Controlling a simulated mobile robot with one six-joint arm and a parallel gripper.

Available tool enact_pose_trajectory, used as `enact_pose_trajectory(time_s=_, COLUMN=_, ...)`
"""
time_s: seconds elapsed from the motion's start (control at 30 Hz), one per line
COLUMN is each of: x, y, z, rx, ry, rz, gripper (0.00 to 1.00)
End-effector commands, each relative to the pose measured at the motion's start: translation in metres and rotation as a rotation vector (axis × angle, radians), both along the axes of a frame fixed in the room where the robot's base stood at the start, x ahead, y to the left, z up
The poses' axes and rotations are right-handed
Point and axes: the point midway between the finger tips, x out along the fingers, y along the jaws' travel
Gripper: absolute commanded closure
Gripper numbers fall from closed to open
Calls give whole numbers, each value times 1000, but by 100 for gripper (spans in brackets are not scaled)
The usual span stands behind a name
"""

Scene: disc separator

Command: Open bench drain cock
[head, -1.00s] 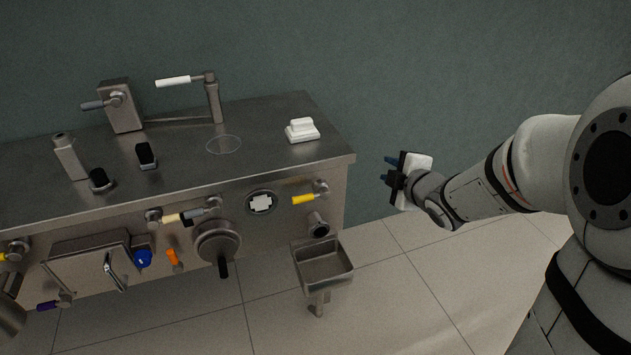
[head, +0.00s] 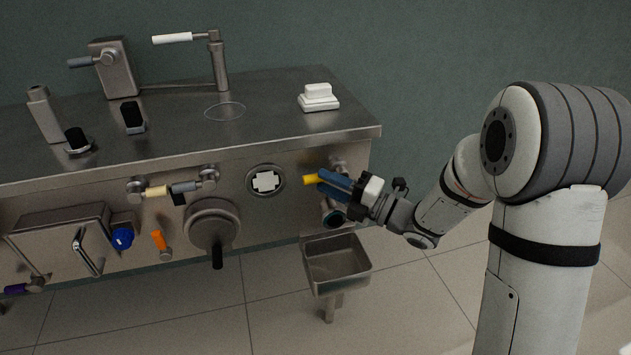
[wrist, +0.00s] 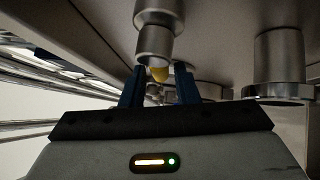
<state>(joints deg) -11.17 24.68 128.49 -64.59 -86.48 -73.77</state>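A valve with a yellow-handled lever sits on the right of the bench front, above an outlet pipe (head: 333,218). The yellow handle (head: 309,180) points left, and its tip shows past my fingers. I take it for the drain cock. My gripper (head: 322,181) reaches in from the right with its blue fingers at the handle. In the wrist view the yellow handle (wrist: 160,74) lies between the two blue fingertips, with a gap visible on each side. My gripper is open around it. The fingers hide most of the lever in the head view.
A metal basin (head: 337,265) on a post stands below the outlet. Left of the handle are a round port with a white cross (head: 265,181) and a black-handled round cover (head: 212,228). A white block (head: 318,98) sits on the bench top (head: 275,115).

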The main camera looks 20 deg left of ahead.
Motion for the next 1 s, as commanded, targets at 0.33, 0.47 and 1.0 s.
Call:
enact_pose_trajectory(time_s=0.33, x=6, y=31, z=4, rx=0, ry=1, rz=3, gripper=72)
enact_pose_trajectory(time_s=0.47, x=6, y=31, z=4, rx=0, ry=1, rz=2, gripper=72)
enact_pose_trajectory(time_s=1.0, x=6, y=31, z=4, rx=-1, ry=2, rz=2, gripper=100)
